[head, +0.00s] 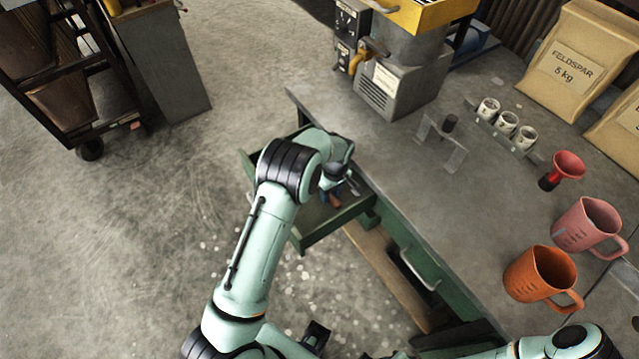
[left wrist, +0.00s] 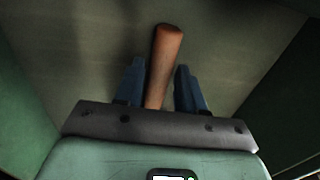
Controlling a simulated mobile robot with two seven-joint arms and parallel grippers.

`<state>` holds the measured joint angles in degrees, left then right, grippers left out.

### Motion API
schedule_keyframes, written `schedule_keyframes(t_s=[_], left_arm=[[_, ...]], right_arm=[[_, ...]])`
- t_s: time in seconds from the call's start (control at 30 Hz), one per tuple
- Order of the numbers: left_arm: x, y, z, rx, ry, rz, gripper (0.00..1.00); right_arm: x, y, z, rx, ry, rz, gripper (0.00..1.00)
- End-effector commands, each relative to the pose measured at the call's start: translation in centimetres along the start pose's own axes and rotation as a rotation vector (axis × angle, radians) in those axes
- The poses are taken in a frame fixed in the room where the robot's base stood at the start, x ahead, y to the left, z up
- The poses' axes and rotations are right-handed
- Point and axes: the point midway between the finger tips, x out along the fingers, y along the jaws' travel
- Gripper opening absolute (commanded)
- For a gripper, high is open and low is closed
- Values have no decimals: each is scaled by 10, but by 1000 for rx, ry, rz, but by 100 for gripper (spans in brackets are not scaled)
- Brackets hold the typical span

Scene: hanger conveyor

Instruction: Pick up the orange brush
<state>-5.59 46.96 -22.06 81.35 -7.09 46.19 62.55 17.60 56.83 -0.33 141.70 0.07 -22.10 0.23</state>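The brush's orange-brown handle (left wrist: 163,62) lies in an open green drawer, and its far end is hidden by my gripper. In the left wrist view the handle stands between the two blue fingers of my left gripper (left wrist: 158,88), with a gap showing on either side. The left gripper looks open around it. In the head view my left gripper (head: 340,186) reaches down into the drawer, and a small orange-brown piece of the brush (head: 331,199) shows beside it. My right arm shows at the lower right; I cannot make out its gripper.
The drawer (head: 330,228) has raised walls around my gripper. The grey worktop (head: 420,185) holds a metal stand (head: 440,145), white cups (head: 507,123), a red funnel (head: 568,165), a pink mug (head: 585,225) and an orange mug (head: 538,275). Open floor lies at left.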

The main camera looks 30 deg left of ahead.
Motion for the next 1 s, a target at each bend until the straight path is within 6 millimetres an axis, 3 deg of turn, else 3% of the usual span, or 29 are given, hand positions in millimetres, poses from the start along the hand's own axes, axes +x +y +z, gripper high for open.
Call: schedule_keyframes(t_s=[0.1, 0.2, 0.23, 0.67, 0.87, 1.0], left_arm=[[0, 0, 0, 0, 0, 0, 39], [0, 0, 0, 0, 0, 0, 6], [0, 0, 0, 0, 0, 0, 0], [-8, 0, 0, -1, 1, 3, 0], [-34, -2, 0, -1, 2, 4, 0], [-66, -5, 0, -1, 2, 7, 0]], right_arm=[[0, 0, 0, 0, 0, 0, 36], [0, 0, 0, 0, 0, 0, 36], [0, 0, 0, 0, 0, 0, 36], [0, 0, 0, 0, 0, 0, 36], [-1, 0, 0, 0, 0, 0, 36], [-2, -1, -1, 0, 1, 0, 36]])
